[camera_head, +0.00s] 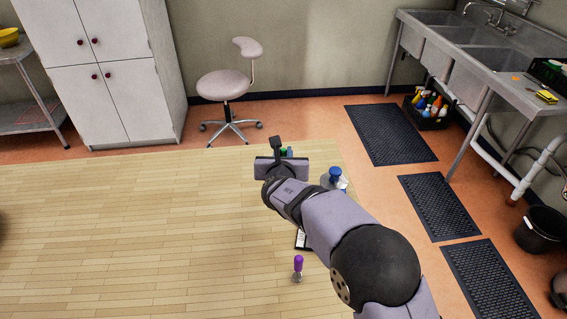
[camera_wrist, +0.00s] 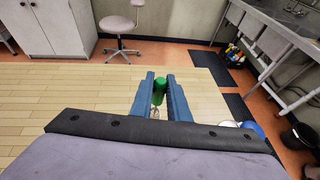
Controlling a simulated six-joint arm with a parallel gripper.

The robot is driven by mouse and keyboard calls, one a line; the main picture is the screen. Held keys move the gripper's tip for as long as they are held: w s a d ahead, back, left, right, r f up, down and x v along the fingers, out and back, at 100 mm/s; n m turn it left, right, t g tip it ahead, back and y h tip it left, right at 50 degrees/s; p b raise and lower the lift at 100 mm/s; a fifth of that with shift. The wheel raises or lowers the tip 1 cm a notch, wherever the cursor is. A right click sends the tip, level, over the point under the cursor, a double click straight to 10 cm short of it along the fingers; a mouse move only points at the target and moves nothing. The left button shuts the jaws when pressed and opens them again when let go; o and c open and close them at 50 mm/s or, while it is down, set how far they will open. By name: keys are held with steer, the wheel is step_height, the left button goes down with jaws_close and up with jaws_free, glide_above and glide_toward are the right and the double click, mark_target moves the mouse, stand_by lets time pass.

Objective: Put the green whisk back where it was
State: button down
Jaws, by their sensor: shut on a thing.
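My gripper (camera_wrist: 160,78) is shut on the green whisk (camera_wrist: 160,86), with a blue finger on each side of its green handle. Pale wires show faintly below the handle in the wrist view, between the fingers. In the head view my gripper (camera_head: 288,152) is over the far right part of the wooden table (camera_head: 130,225). Only a small bit of green shows there past the gripper body. I cannot tell whether the whisk touches the table.
A blue-topped item (camera_head: 336,175) stands just right of my arm. A purple-handled item (camera_head: 298,264) stands near the table's right side, with a dark and white object (camera_head: 301,239) partly behind my arm. A chair (camera_head: 226,85) stands beyond.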

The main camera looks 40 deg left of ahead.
steer(key=shift+f, duration=1.85)
steer(key=shift+f, duration=0.1)
steer(key=c, duration=1.7)
jaws_free()
steer(key=b+v, duration=0.3)
steer(key=v, duration=0.9)
steer(key=shift+d, duration=0.1)
